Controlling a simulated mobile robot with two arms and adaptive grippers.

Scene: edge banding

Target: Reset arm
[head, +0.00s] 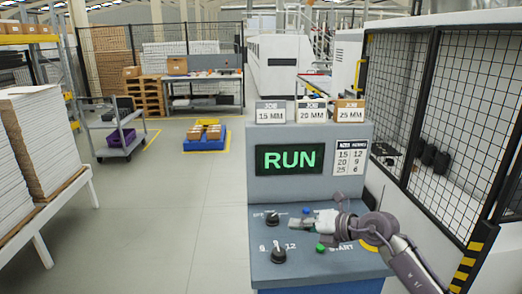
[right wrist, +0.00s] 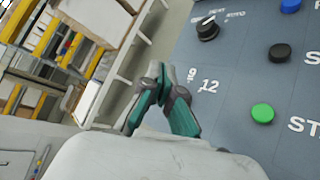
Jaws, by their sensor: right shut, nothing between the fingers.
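My right gripper (head: 300,223) is shut and empty above the sloping panel of the grey-blue control console (head: 262,180). It also shows in the right wrist view (right wrist: 158,82), with its green-sided fingertips together. A green button (head: 320,248) by the word START is just below it in the head view and shows in the right wrist view (right wrist: 262,113). A black selector knob (head: 273,217) and a blue button (head: 306,211) are on the panel's upper part. A larger black knob (head: 279,256) sits lower left, with numbers around it. My left gripper is out of view.
The console screen (head: 290,158) reads RUN in green. Job boxes (head: 311,112) stand on top. A black mesh fence (head: 430,120) is at the right, close to my arm. Stacked boards (head: 40,140) stand at the left. The floor (head: 180,220) between is clear.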

